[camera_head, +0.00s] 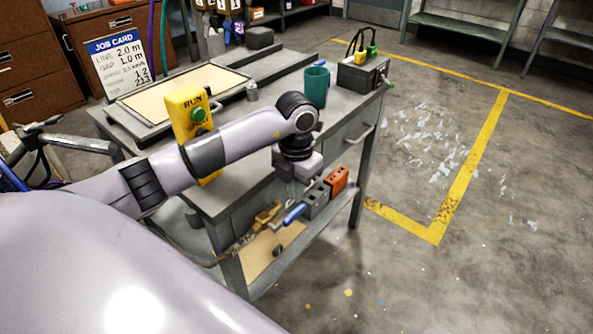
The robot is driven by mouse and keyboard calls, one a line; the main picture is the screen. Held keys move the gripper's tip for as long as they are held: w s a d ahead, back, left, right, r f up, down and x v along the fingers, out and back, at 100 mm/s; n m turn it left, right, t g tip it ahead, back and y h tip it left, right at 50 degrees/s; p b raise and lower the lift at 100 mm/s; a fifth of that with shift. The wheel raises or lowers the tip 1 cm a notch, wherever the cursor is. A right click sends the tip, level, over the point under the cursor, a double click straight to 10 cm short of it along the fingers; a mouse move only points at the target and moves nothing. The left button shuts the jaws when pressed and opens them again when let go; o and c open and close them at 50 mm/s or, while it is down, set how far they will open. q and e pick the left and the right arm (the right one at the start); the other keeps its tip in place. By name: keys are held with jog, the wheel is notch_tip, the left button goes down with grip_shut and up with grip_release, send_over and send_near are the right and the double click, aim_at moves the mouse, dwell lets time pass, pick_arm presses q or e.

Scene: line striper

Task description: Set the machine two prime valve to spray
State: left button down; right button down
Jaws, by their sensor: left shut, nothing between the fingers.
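A small valve-like assembly is on the near side of the grey cart, below its top. It shows a blue handle (293,214), a grey block (315,201) and an orange block (337,178). A brass-coloured part (267,214) sits to the left of the handle. I cannot tell which machine this belongs to or read a spray marking. My left gripper (294,187) points down just above the blue handle and grey block, shut and empty. Its fingertips are partly unclear, and I cannot tell whether they touch anything. My right gripper is not in view.
The grey cart (237,187) carries a yellow RUN box (188,104) with a green button, a green cup (315,86), a grey box (362,73) with cables and a framed board (182,92). A job card (120,65) stands behind. Floor at right is open.

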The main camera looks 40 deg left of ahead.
aim_at(296, 209)
pick_arm(q)
jog(key=shift+f, duration=1.8)
